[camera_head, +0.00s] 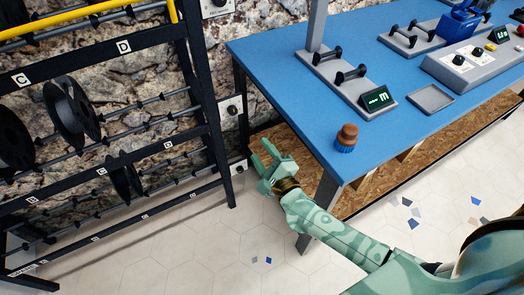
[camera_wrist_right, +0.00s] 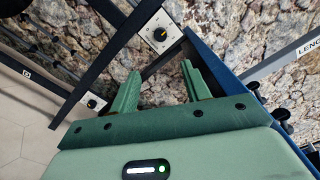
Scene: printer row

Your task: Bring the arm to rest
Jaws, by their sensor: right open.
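My right arm (camera_head: 340,238) is green and reaches from the lower right of the head view toward the gap between the rack and the table. My right gripper (camera_head: 266,158) is open and empty, in front of the near left end of the blue table. In the right wrist view the two green fingers of the right gripper (camera_wrist_right: 158,85) stand apart with only the stone wall and dark frame parts behind them. My left gripper does not show in either view.
A black rack (camera_head: 200,100) with spools (camera_head: 72,108) stands at left. The blue table (camera_head: 300,110) carries a brown-topped brush-like item (camera_head: 347,138) near its edge, a grey spool stand (camera_head: 345,80), a grey tray (camera_head: 430,98) and a control box (camera_head: 470,65).

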